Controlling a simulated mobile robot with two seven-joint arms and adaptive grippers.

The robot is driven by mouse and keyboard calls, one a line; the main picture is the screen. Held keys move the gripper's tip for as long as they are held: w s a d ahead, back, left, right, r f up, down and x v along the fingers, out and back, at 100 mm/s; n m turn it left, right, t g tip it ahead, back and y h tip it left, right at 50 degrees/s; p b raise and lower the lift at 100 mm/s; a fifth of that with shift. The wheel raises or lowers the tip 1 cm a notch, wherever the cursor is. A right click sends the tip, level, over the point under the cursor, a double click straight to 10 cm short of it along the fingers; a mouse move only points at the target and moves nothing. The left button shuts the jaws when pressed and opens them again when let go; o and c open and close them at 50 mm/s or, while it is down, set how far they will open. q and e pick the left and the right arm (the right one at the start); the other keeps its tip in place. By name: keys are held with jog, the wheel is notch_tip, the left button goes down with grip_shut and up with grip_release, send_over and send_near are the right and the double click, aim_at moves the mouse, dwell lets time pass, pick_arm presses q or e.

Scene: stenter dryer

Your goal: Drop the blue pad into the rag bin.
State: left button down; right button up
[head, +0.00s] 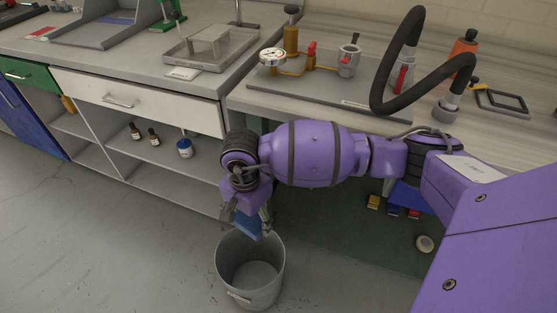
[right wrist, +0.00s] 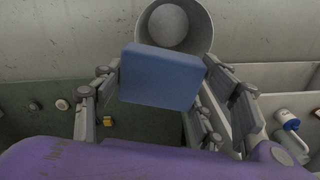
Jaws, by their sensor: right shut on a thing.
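The blue pad (right wrist: 160,77) is held between the fingers of my right gripper (head: 247,226), which points down. In the head view the pad (head: 247,228) shows partly between the fingers, just above the rim of the rag bin. The rag bin (head: 250,290) is a grey, round, open bin standing on the floor, and its visible inside looks empty. In the right wrist view the bin (right wrist: 176,45) lies beyond the pad, and the pad covers part of its near rim. My left gripper is not in view.
The bench with open shelves (head: 165,165) stands behind the bin, with small bottles and a blue-lidded jar (head: 184,148) on a shelf. Several small coloured blocks (head: 393,209) and a round white thing (head: 425,244) are at the right under the bench. The floor left of the bin is clear.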

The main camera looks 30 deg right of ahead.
jog(key=w+f+m+b, duration=0.2)
jog(key=f+b, duration=0.4)
jog(key=f, duration=0.6)
jog(key=w+f+m+b, duration=0.3)
jog(key=f+m+b, duration=0.2)
jog(key=f, duration=0.6)
jog(key=shift+w+d+f+m+b, duration=0.35)
jog(key=shift+d+b, duration=0.1)
jog(key=shift+b, duration=0.6)
jog(key=o, duration=1.2)
notch_tip(320, 180, up, 12)
